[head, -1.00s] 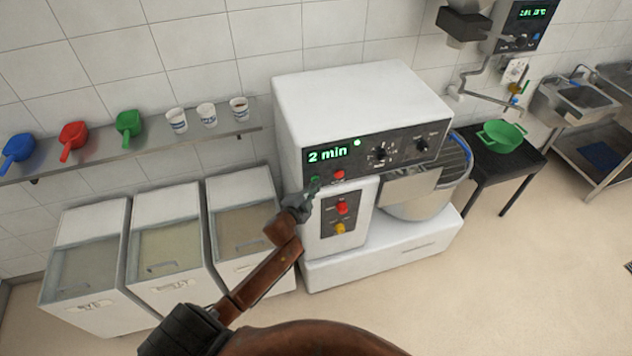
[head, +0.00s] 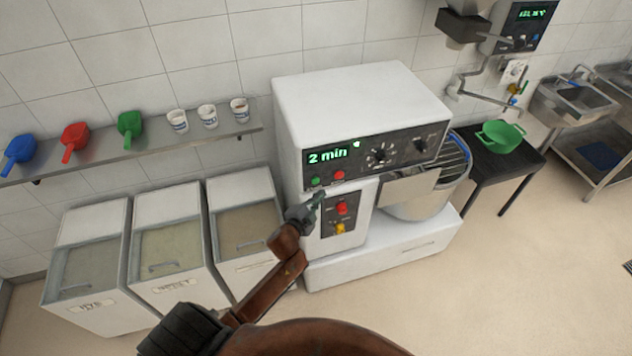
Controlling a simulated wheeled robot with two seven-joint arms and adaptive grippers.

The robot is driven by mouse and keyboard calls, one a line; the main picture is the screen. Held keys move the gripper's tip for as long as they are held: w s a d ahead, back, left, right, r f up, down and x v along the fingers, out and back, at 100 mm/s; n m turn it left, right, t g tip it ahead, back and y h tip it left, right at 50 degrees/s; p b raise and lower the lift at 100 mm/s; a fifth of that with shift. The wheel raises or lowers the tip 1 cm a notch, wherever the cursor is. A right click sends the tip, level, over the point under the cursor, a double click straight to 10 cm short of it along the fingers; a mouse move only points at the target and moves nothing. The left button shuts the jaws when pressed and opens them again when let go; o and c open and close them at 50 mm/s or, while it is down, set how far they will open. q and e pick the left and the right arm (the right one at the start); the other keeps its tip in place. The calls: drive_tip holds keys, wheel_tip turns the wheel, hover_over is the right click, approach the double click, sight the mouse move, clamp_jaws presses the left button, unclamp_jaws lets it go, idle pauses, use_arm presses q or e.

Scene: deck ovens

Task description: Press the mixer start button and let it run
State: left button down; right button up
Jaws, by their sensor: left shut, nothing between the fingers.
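The white mixer (head: 360,95) stands against the tiled wall, with its steel bowl (head: 420,205) at its right side under a guard. Its dark panel display (head: 327,156) reads "2 min" in green, with a small lit light beside it. The green button (head: 316,181) is in plain view at the panel's lower left, next to a red button (head: 339,175). My left gripper (head: 319,200) is shut and empty, just below the green button and apart from it in the picture. Its tips are small and partly blurred. My right gripper is not in view.
A lower panel on the mixer holds another red button (head: 341,208) and a yellow one (head: 340,229), close to my left gripper. Several white bins (head: 170,250) stand left under a shelf (head: 215,138) with scoops and cups. Open floor lies at the right.

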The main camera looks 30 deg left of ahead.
use_arm(q)
drive_tip(key=shift+s+d, duration=0.7)
drive_tip(key=shift+d, duration=0.15)
drive_tip(key=shift+f, duration=0.1)
